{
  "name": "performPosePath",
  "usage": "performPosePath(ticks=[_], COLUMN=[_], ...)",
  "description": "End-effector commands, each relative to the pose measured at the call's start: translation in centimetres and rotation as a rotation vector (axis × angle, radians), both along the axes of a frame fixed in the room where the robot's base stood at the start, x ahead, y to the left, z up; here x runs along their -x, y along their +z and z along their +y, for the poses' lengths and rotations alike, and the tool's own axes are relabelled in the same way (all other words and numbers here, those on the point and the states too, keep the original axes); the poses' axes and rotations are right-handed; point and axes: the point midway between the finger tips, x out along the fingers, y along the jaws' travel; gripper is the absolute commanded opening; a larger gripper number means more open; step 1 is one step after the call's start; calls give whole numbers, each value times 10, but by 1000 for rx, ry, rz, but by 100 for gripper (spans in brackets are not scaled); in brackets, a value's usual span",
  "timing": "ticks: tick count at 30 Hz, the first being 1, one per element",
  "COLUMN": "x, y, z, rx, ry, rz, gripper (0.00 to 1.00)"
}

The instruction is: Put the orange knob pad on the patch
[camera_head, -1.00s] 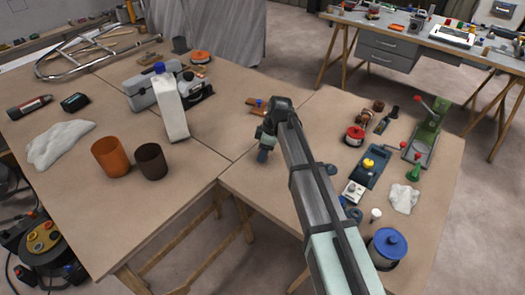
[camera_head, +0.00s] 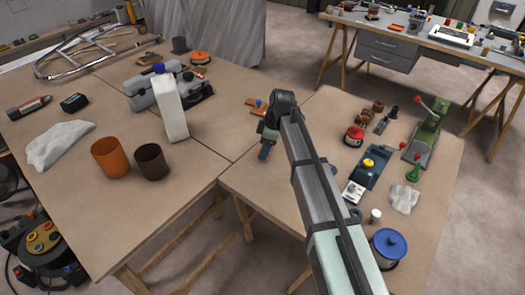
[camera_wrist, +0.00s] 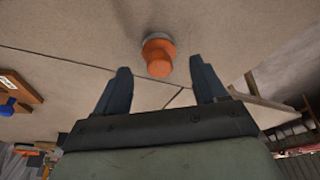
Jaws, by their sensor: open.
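The orange knob pad (camera_wrist: 158,57) shows in the wrist view as a round orange knob on a grey disc, on the tan tabletop. My gripper (camera_wrist: 160,65) is open, with one dark finger on each side of the knob in the picture. The fingers do not visibly touch it. In the head view my gripper (camera_head: 264,151) points down over the near-left part of the right table and largely hides the pad. I cannot clearly make out the patch.
A small brown board with a blue knob (camera_head: 257,104) lies behind my gripper. Tools and a blue-lidded jar (camera_head: 389,246) stand on the right table (camera_head: 310,110). The left table holds a white carton (camera_head: 171,110), an orange cup (camera_head: 110,158) and a dark cup (camera_head: 151,162).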

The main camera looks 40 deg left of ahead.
Motion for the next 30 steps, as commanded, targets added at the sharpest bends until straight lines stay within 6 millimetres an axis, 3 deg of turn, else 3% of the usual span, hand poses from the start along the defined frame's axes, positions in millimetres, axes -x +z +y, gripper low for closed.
performPosePath(ticks=[6, 15, 30], x=[-7, -13, -14], y=[41, 79, 89], z=[-9, -18, -21], rx=[-2, -2, 0], ry=[-1, -1, 0], rz=[-1, -1, 0], gripper=[71, 71, 71])
